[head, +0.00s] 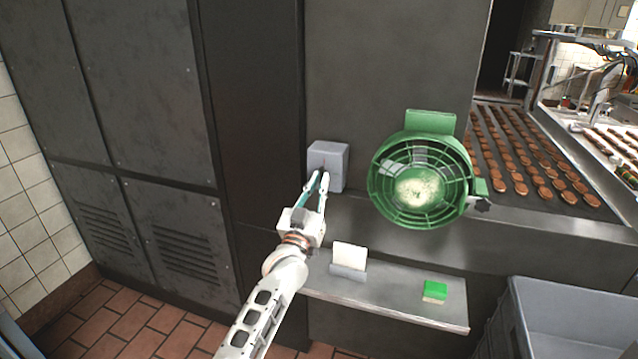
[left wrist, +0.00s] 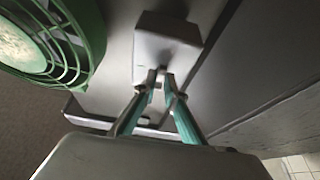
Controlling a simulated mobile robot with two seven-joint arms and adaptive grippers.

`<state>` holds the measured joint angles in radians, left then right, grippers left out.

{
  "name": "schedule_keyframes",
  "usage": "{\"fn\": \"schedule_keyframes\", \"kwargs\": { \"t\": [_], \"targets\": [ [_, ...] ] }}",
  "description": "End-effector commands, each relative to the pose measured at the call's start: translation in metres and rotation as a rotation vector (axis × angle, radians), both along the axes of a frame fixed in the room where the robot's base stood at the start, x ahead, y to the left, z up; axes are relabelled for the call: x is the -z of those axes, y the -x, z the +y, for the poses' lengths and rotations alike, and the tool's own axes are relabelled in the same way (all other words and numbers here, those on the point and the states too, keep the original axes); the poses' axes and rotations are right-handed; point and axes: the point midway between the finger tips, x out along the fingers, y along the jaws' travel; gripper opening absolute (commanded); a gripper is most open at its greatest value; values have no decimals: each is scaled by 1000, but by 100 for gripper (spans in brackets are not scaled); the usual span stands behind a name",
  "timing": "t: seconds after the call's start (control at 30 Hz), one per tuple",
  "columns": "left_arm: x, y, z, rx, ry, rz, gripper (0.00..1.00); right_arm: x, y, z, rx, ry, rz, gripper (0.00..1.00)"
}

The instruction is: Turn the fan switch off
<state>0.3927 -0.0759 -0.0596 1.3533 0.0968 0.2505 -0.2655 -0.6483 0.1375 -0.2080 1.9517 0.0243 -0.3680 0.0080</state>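The fan switch is a light grey box (head: 335,153) on the dark metal panel, just left of the green fan. My left gripper (head: 321,177) reaches up to the lower front of this box. In the left wrist view the box (left wrist: 165,38) is straight ahead, and the fingertips (left wrist: 160,77) are at its front face with only a narrow gap between them. The small switch lever is largely hidden by the fingertips, and I cannot tell whether they grip it. The green fan (head: 418,187) also shows in the left wrist view (left wrist: 62,45). My right gripper is out of view.
A metal shelf (head: 395,308) below holds a white card in a holder (head: 349,260) and a green and cream block (head: 434,290). A grey bin (head: 560,300) stands at lower right. A conveyor (head: 490,150) with many brown cookies runs behind the fan. Dark lockers (head: 140,100) stand left.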

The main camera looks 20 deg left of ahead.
Motion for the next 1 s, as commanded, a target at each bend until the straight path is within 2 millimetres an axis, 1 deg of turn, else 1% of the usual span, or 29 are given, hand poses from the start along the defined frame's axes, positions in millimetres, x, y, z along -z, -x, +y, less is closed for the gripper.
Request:
{"fn": "schedule_keyframes", "kwargs": {
  "t": [0.33,0.47,0.57,0.9,1.0],
  "targets": [
    [0,0,0,-1,-2,0,25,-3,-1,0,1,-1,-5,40],
    [2,4,0,-1,-2,0,25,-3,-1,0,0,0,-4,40],
    [7,15,0,-1,-2,1,25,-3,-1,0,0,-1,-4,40],
    [33,76,2,0,-2,2,25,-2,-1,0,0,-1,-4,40],
    [38,91,2,0,-2,1,25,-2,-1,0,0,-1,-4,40]
  ]
}}
